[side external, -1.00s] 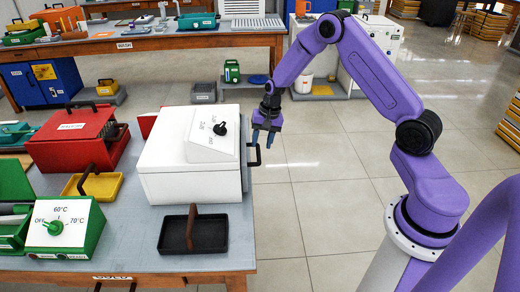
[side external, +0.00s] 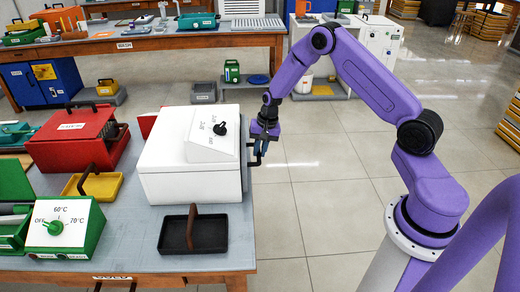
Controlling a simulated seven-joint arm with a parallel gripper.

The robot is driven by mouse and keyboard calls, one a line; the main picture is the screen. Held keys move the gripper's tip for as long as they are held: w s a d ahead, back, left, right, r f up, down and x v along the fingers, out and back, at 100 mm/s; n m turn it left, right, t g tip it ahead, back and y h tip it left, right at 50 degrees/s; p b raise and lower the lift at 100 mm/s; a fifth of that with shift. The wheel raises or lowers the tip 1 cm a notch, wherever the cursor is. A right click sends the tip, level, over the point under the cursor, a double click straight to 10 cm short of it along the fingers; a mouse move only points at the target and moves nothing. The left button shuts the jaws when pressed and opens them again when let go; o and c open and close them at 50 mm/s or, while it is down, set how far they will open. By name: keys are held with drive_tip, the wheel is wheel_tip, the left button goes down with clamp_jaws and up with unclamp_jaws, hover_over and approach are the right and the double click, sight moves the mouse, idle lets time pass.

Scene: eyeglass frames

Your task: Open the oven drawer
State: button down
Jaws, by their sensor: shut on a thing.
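The oven is a white box (side external: 188,181) with a sloped control panel and a black knob (side external: 220,129) on top. It stands on the grey-blue table near its right edge. A dark handle (side external: 256,162) sticks out from the box's right side. My gripper (side external: 262,152) points down at that handle and is shut on it, with its fingers partly merging with the handle in view. The drawer front faces away from this camera, and I see no gap at the box's right side.
A black tray (side external: 210,235) with a brown handle lies in front of the box. A red box (side external: 75,142), a yellow tray (side external: 95,186) and a green-and-white control box (side external: 64,226) stand to the left.

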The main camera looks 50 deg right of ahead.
drive_tip(key=shift+s, duration=0.1)
drive_tip(key=s+d, duration=1.4)
drive_tip(key=shift+s+d, duration=0.35)
drive_tip(key=shift+d, duration=0.05)
drive_tip(key=c, duration=1.1)
unclamp_jaws()
drive_tip(key=shift+r, duration=0.1)
wheel_tip(320, 180, up, 17)
drive_tip(key=s+d, duration=0.2)
drive_tip(key=shift+s+d, duration=0.15)
drive_tip(key=shift+d, duration=0.05)
